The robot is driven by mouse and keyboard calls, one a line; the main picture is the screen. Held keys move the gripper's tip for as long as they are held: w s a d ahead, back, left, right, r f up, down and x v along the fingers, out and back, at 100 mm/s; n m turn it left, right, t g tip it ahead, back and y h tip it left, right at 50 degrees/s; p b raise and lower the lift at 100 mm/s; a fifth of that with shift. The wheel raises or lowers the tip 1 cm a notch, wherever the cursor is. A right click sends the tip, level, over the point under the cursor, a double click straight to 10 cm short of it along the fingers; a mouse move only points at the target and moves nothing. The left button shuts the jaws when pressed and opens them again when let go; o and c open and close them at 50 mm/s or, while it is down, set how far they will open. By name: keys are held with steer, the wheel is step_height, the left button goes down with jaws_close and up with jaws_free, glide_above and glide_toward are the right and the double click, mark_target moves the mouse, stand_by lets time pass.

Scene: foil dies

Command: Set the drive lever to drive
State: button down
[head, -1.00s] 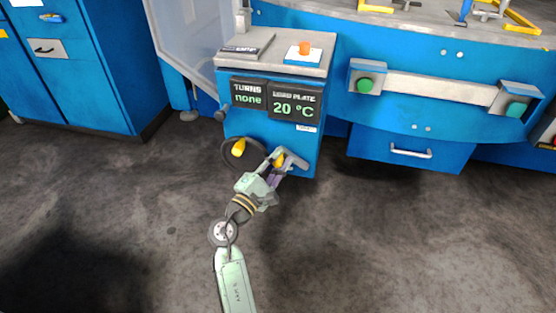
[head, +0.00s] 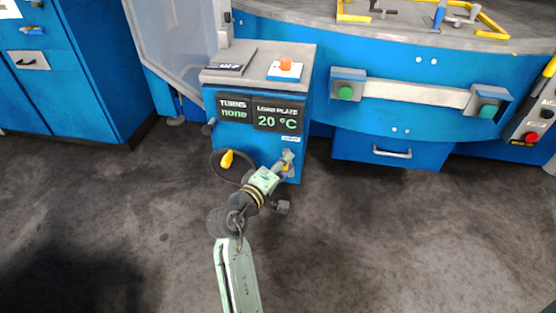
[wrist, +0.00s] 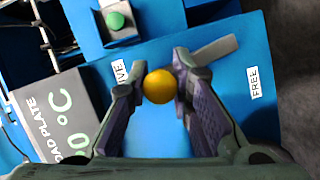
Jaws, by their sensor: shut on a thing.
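The drive lever's yellow ball knob (wrist: 159,86) sits between the two fingers of my gripper (wrist: 158,92) in the wrist view. My gripper is shut on it. A grey bar (wrist: 216,50) shows behind the right finger; I cannot tell if it is part of the lever. The partly hidden label ending in "IVE" (wrist: 121,71) lies left of the knob, close to it. The "FREE" label (wrist: 255,82) lies farther off to the right. In the head view my gripper (head: 286,163) is at the lower right of the blue cabinet's front and mostly hides the knob.
The blue cabinet (head: 222,134) carries displays reading "TURNS none" (head: 234,109) and "LOAD PLATE 20 °C" (head: 278,117). A yellow handle (head: 227,158) on a dark wheel stands left of my gripper. A large blue machine with a drawer (head: 385,151) is at the right. The floor in front is clear.

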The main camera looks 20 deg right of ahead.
steer(key=shift+s+d+r+m+y+p, duration=0.25)
steer(key=shift+s+d+m+p, duration=0.2)
steer(key=shift+d+m, duration=0.3)
steer(key=shift+f, duration=0.1)
steer(key=c, duration=1.4)
jaws_free()
steer(key=shift+f, duration=0.1)
steer(key=shift+a, duration=0.1)
steer(key=v, duration=1.2)
steer(key=shift+s, duration=0.1)
